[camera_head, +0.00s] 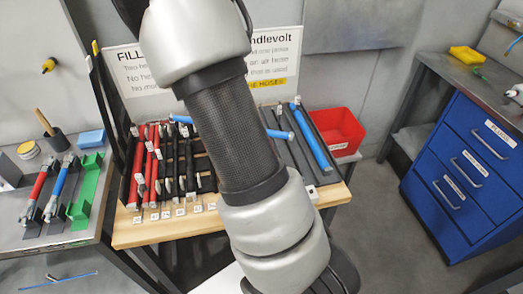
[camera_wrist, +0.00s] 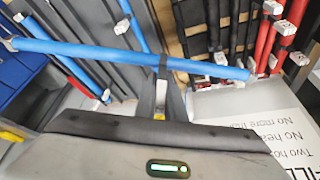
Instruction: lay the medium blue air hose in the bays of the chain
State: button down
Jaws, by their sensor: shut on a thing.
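My gripper (camera_wrist: 162,75) is shut on a blue hose (camera_wrist: 105,50), holding it crosswise near its middle in the wrist view. In the head view my arm hides the gripper and the hose's middle; the hose's left end (camera_head: 181,119) and right end (camera_head: 280,134) show on either side. The hose appears raised over the rack. Another blue hose (camera_head: 316,142) lies in a dark channel at the rack's right side. Its size relative to the held hose is hard to judge. I cannot make out the chain's bays clearly.
Red hoses (camera_head: 141,165) and black hoses fill the rack's left part on the wooden table (camera_head: 175,229). A red bin (camera_head: 341,128) stands at right, a blue drawer cabinet (camera_head: 465,165) beyond it. A left bench carries a green tray (camera_head: 86,190). A sign (camera_head: 130,60) stands behind.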

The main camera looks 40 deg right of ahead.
jog(key=d+f+m+g+b, duration=0.2)
jog(key=d+m, duration=0.4)
jog(key=d, duration=0.3)
jog(key=d+f+m+g+b, duration=0.2)
jog(key=d+f+m+b, duration=0.2)
jog(key=d, duration=0.6)
jog(key=m, duration=0.2)
jog(key=shift+w+m+g+h+b, duration=0.3)
jog(key=shift+w+g+b, duration=0.05)
jog(key=shift+g, duration=0.05)
jog(key=shift+r, duration=0.1)
notch_tip(320, 180, down, 10)
jog(key=shift+r+b, duration=0.15)
jog(key=shift+b, duration=0.4)
